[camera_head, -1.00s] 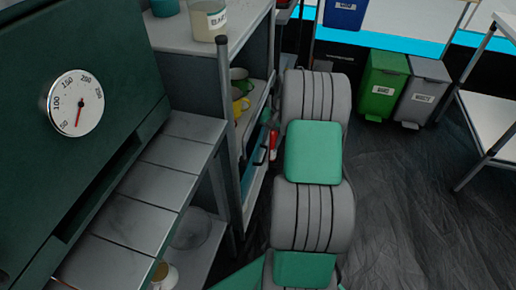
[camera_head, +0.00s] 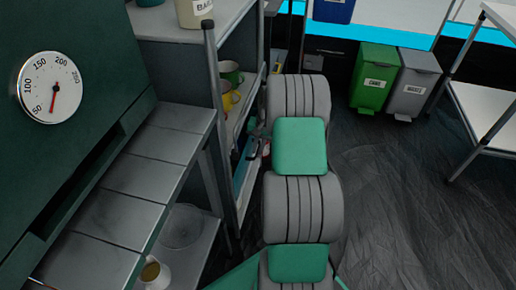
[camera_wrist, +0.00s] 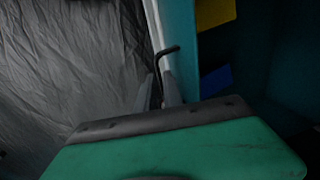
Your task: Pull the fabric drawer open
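The fabric drawer (camera_head: 240,178) is teal with a dark handle and sits low in the grey shelf unit left of my arm. In the wrist view, its teal wall (camera_wrist: 181,36) has a pale edge, and a black hooked handle (camera_wrist: 168,50) stands out from it. My gripper (camera_wrist: 158,78) has its two grey fingers close on either side of the handle's lower part and looks shut on it. My wrist hides the contact from below. In the head view, my arm mostly hides the gripper. How far out the drawer stands is unclear.
Green and yellow mugs (camera_head: 231,75) stand on the shelf above the drawer. A dark green oven with a dial (camera_head: 50,87) and a tiled ledge (camera_head: 135,180) are at left. Green (camera_head: 376,80) and grey (camera_head: 411,85) bins stand behind. Dark floor (camera_head: 400,200) at right is clear.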

